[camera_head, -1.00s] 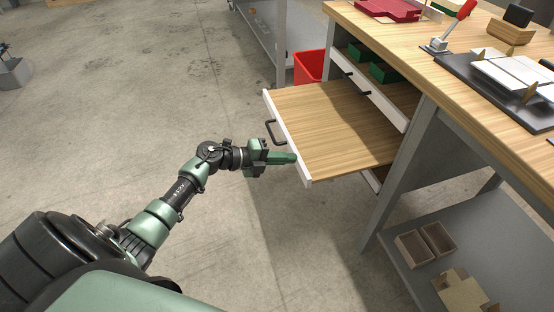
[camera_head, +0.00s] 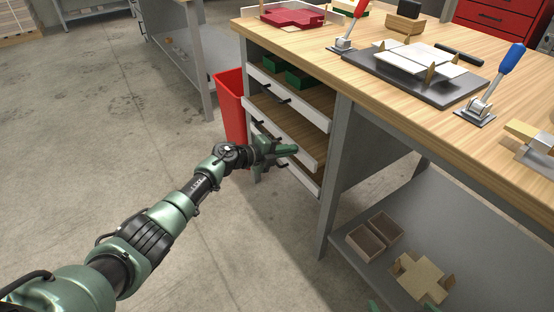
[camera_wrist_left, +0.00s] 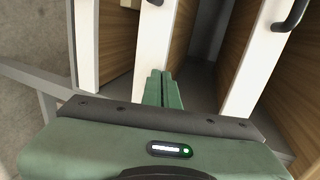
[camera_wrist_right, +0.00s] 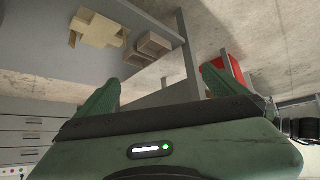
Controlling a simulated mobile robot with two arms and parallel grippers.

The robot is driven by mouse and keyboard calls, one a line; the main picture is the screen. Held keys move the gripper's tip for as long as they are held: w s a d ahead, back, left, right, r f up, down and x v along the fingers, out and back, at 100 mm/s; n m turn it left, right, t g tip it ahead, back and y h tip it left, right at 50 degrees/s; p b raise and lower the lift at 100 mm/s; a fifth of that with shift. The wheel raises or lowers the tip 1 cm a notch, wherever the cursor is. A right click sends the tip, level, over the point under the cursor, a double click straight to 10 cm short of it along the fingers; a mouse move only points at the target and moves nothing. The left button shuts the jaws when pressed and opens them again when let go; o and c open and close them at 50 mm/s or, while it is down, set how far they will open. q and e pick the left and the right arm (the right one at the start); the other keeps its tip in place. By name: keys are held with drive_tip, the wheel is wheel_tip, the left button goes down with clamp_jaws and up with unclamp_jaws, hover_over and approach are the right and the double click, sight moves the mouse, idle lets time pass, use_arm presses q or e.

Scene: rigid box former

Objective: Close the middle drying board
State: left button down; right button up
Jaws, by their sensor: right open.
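The middle drying board (camera_head: 280,131) is a wooden board with a white front and a dark handle, between an upper and a lower white front under the workbench. Its front stands near the others. My right gripper (camera_wrist_right: 158,90) is open and empty in the right wrist view.
The upper drawer (camera_head: 290,95) holds green blocks. A red bin (camera_head: 232,103) stands left of the drawers. The workbench top (camera_head: 330,45) carries clamps and a dark plate. A lower grey shelf (camera_head: 340,265) holds small boxes. The floor at left is clear.

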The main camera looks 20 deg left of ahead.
sight(299, 145)
use_arm(q)
drive_tip(key=w+d, duration=0.1)
drive_tip(key=w+d+b, duration=0.1)
drive_tip(key=shift+w+d, duration=0.15)
drive_tip(key=shift+w, duration=0.15)
drive_tip(key=shift+r+b, duration=0.15)
drive_tip(key=shift+b, duration=0.15)
use_arm(e)
drive_tip(key=w+a+r+t+y, duration=0.1)
drive_tip(key=w+a+r+t, duration=0.2)
drive_tip(key=w+r+t, duration=0.2)
wheel_tip(299, 145, up, 3)
drive_tip(key=shift+w+f, duration=0.1)
drive_tip(key=shift+w, duration=0.45)
use_arm(q)
drive_tip(key=shift+w+r, duration=0.1)
drive_tip(key=shift+r, duration=0.05)
